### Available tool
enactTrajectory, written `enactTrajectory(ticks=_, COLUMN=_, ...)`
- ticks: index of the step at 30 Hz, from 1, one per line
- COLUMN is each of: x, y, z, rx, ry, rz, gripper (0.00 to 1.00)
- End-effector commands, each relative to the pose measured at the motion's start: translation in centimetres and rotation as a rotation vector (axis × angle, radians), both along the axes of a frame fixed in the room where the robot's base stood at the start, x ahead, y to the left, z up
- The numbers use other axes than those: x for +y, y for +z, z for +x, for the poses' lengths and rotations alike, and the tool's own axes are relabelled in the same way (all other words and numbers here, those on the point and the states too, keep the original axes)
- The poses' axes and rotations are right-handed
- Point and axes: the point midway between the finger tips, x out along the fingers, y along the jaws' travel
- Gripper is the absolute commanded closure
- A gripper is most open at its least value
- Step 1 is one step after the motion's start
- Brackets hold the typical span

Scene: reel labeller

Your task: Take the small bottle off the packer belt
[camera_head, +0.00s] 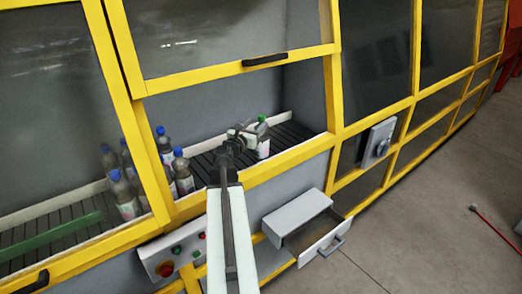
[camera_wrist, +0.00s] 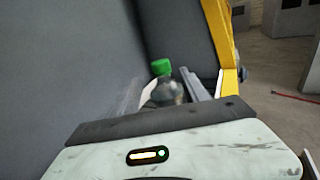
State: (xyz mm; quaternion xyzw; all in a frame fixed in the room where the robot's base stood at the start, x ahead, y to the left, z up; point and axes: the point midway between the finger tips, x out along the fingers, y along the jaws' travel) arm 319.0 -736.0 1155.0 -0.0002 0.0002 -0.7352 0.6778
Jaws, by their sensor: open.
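The small bottle with a green cap (camera_head: 263,140) stands upright on the dark slatted packer belt (camera_head: 292,136), inside the yellow-framed machine. My gripper (camera_head: 245,132) reaches in through the opening and is just left of the bottle. In the wrist view the bottle (camera_wrist: 166,92) shows between the two spread fingers of my gripper (camera_wrist: 160,78). The fingers are open. The bottle's lower part is hidden by the gripper body there, and I cannot tell whether a finger touches it.
Several blue-capped bottles (camera_head: 126,197) stand on the belt at the left, behind a yellow post. A raised window with a black handle (camera_head: 265,60) hangs above the opening. Below are an open drawer (camera_head: 322,240) and a button panel (camera_head: 170,256). The floor at right is mostly clear.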

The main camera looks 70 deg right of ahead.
Motion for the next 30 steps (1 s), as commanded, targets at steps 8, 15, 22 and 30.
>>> enactTrajectory(ticks=8, x=-1.5, y=-0.2, z=-0.3, rx=0.000, ry=-0.005, rz=0.000, gripper=0.47)
enactTrajectory(ticks=15, x=-3.1, y=-0.2, z=-0.6, rx=0.000, ry=-0.006, rz=0.000, gripper=0.47)
enactTrajectory(ticks=22, x=-6.8, y=-0.2, z=-0.9, rx=0.000, ry=-0.008, rz=0.000, gripper=0.47)
enactTrajectory(ticks=30, x=-8.0, y=-0.2, z=-1.2, rx=0.000, ry=-0.006, rz=0.000, gripper=0.47)
